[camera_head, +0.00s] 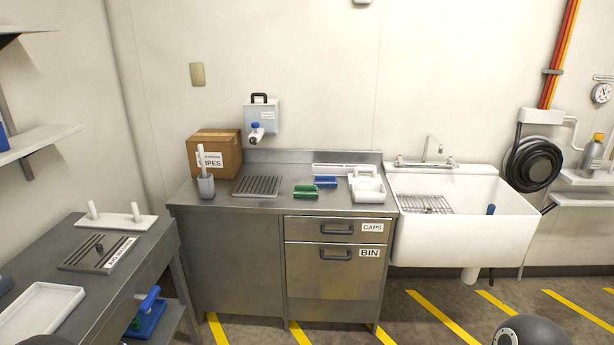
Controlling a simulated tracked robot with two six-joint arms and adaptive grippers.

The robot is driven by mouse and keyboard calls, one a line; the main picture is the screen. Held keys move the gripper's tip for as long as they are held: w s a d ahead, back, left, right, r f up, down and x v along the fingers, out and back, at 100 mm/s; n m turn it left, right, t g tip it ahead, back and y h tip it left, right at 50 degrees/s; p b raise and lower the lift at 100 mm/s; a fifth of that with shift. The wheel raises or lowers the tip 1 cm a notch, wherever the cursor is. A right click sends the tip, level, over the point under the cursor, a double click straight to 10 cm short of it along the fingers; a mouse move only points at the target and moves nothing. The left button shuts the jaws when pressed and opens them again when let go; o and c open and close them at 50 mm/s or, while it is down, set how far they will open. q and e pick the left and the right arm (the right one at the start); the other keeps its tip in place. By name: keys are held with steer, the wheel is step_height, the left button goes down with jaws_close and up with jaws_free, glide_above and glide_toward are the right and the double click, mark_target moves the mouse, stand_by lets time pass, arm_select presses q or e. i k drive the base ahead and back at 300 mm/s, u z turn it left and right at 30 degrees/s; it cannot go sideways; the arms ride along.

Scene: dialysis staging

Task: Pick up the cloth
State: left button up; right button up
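I cannot make out a cloth for certain. A small green item (305,191) and a small blue item (326,181) lie on the steel counter (225,203), left of a white caddy (369,195). They are too small to tell whether either is a cloth or a brush. Neither of my grippers shows; only dark rounded parts, possibly of my arms, appear at the bottom edge.
A cardboard wipes box (226,160), a grey cup (206,187) and a slatted rack (257,186) stand on the counter. A white sink (465,240) adjoins it on the right. A side table (100,282) with a white tray (40,312) is at left.

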mark_target(301, 191)
steer(key=z, duration=0.15)
steer(key=i, duration=1.4)
steer(key=z, duration=0.4)
steer(key=i, duration=0.95)
steer(key=z, duration=0.15)
